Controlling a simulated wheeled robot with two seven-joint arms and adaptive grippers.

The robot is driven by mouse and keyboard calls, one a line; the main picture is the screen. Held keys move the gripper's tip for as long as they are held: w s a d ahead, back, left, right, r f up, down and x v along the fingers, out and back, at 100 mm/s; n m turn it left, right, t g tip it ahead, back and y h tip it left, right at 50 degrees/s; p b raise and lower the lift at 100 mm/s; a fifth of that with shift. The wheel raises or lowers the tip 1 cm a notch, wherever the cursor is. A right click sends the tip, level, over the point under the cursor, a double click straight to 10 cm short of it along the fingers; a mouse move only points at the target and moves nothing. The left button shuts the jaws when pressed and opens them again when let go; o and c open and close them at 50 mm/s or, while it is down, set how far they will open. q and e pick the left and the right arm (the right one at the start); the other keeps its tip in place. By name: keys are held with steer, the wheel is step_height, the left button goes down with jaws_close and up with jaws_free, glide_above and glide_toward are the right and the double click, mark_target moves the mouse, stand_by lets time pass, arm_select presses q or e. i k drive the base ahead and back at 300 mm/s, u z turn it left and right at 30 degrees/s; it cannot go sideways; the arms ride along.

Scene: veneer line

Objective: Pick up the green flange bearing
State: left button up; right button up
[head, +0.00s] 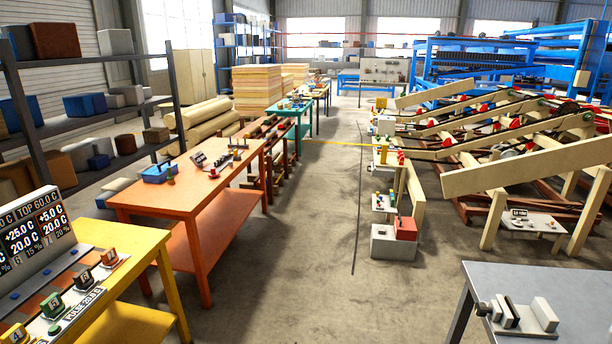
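I cannot make out a thing that is clearly the green flange bearing in the head view. A small green block (53,305) with a dark face sits on the grey panel on the yellow table at the lower left. A tiny greenish part (170,174) stands by the blue bin on the orange table. Both are too small to identify as a bearing. Neither of my grippers is in view.
The yellow table (130,240) is at near left, with the orange table (135,195) behind it. A grey table (575,290) with a vise-like fixture (520,318) is at near right. Sloped wooden beams (510,170) fill the right. The middle floor (310,250) is clear.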

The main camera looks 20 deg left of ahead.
mark_target(52, 307)
steer(key=u, duration=0.35)
steer(key=i, duration=1.35)
steer(key=u, duration=1.7)
steer(key=i, duration=0.9)
steer(key=u, duration=1.35)
steer(key=i, duration=0.75)
steer(key=u, duration=0.2)
